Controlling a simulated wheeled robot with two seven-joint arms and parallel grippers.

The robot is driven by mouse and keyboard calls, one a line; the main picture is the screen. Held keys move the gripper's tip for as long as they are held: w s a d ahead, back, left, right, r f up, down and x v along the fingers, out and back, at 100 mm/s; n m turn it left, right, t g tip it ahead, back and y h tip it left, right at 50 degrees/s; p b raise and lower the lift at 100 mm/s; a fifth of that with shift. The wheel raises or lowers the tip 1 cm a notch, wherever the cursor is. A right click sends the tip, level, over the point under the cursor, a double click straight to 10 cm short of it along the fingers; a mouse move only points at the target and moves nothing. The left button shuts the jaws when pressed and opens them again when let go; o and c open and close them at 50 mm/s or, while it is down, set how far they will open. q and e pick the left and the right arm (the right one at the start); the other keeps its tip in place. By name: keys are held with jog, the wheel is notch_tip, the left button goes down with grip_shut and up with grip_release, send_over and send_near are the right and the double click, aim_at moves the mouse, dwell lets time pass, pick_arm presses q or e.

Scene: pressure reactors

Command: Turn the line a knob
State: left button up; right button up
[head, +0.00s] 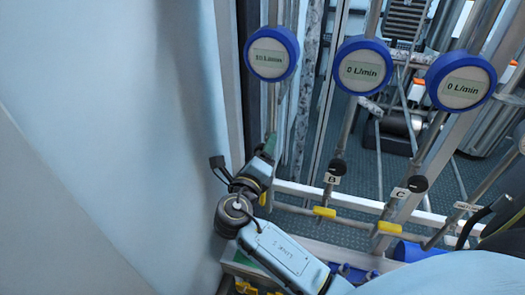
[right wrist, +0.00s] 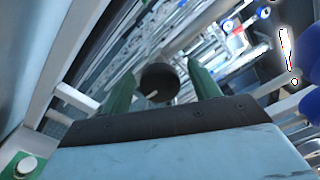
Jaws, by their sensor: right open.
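The line A knob is the round black knob (right wrist: 158,83) with a pale pointer mark, seen in the right wrist view. It lies between the two green fingers of my right gripper (right wrist: 160,70), with a visible gap to each finger. In the head view my right gripper (head: 267,149) is at the leftmost pipe, under the left blue gauge (head: 271,54). It hides the line A knob there. That gauge shows a nonzero reading, too blurred to read surely. My left gripper is not in view.
The gauges of the neighbouring lines, middle (head: 362,66) and right (head: 461,81), read 0 L/min. Black knobs B (head: 337,167) and C (head: 418,184) stand to the right. A pale wall (head: 95,150) is close on the left. Yellow handles (head: 324,212) sit below the knobs.

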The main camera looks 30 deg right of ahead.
jog(key=b+v, duration=0.1)
jog(key=v, duration=1.2)
jog(key=shift+b, duration=0.4)
jog(key=shift+s, duration=0.1)
